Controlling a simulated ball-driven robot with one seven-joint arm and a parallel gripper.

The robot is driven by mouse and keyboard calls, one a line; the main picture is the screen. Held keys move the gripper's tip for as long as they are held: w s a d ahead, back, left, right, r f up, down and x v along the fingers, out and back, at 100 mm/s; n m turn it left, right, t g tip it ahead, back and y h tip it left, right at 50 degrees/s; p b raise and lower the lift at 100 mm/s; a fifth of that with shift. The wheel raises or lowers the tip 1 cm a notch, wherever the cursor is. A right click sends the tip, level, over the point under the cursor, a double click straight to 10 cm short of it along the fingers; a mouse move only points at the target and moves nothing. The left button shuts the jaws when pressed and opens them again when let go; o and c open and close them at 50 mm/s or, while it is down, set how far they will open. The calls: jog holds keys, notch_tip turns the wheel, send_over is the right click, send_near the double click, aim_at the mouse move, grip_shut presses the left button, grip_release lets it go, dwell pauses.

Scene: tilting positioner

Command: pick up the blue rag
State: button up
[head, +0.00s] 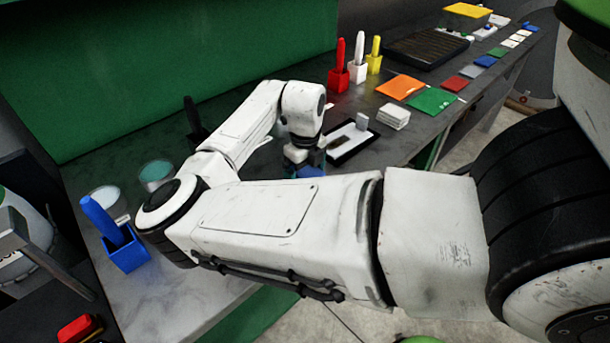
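A small blue patch (313,171), which looks like the blue rag, shows on the grey bench below the end of my arm. Most of it is hidden behind my arm and gripper. My gripper (303,160) points down right at the blue patch, seemingly touching or just above it. Its fingertips are hidden, so I cannot tell whether it is open or shut on the cloth. A flat blue square (485,61) also lies in the row of coloured pieces at the far right.
A black-edged tray (338,157) with a grey block lies just right of my gripper. White stack (393,117), orange sheet (400,87) and red, white and yellow holders stand beyond. A blue holder (122,252) and jars (157,173) stand left. The green wall (150,70) is behind.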

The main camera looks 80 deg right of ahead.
jog(key=c, duration=0.9)
jog(key=shift+r, duration=0.2)
jog(key=shift+r, duration=0.2)
notch_tip(320, 180, up, 2)
jog(key=shift+r+b, duration=0.1)
jog(key=shift+b, duration=0.35)
jog(key=s+a+r, duration=0.1)
jog(key=s+r, duration=0.2)
jog(key=s, duration=0.1)
jog(key=s+a+r, duration=0.1)
jog(key=s+r, duration=0.2)
jog(key=s, duration=0.2)
jog(key=s+a+r+b, duration=0.1)
jog(key=s+a+r, duration=0.1)
jog(key=s+r, duration=0.2)
jog(key=shift+s, duration=0.15)
